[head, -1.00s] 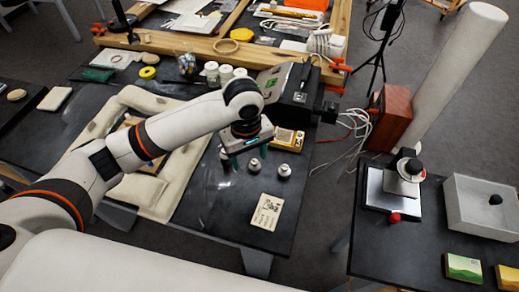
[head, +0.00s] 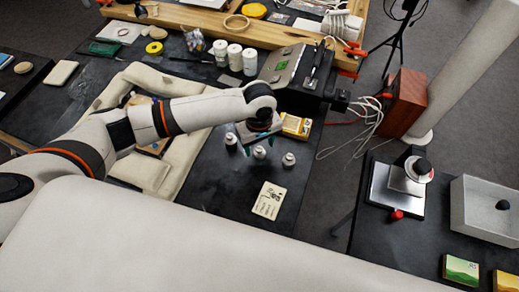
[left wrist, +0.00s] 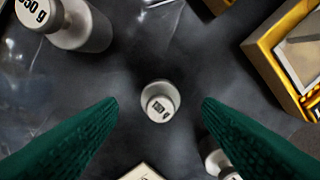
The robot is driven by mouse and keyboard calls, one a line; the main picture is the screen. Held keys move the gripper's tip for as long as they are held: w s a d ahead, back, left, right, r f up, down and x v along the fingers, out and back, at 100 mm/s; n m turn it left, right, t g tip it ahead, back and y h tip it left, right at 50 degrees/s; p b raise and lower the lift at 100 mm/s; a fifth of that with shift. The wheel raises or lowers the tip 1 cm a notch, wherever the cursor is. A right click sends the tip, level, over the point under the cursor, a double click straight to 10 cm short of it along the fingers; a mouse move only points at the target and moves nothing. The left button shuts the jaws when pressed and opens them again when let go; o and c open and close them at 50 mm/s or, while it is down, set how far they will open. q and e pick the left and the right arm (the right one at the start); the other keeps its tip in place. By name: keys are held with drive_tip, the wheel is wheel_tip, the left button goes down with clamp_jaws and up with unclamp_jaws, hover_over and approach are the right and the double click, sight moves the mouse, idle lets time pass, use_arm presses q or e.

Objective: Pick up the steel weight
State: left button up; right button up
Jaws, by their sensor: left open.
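Several small steel weights stand upright on the dark table. In the head view one weight (head: 259,153) is just below my left gripper (head: 259,146), and another weight (head: 289,159) stands to its right. In the left wrist view my left gripper (left wrist: 160,103) is open and empty. A small weight (left wrist: 160,101) shows centred between the fingertips, apart from both. A larger weight (left wrist: 75,25) marked 500 g is at top left. Another (left wrist: 216,158) is partly hidden behind the right finger. My right gripper is not in view.
A yellow box (head: 296,126) lies just beyond the weights, with a dark machine (head: 300,75) behind it. A printed card (head: 269,200) lies nearer. A cream padded frame (head: 185,180) is at left. A side table at right holds a scale (head: 397,192) and grey tray (head: 485,227).

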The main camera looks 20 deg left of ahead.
use_arm(q)
drive_tip(key=shift+f, duration=1.4)
drive_tip(key=c, duration=1.1)
drive_tip(key=shift+r, duration=0.1)
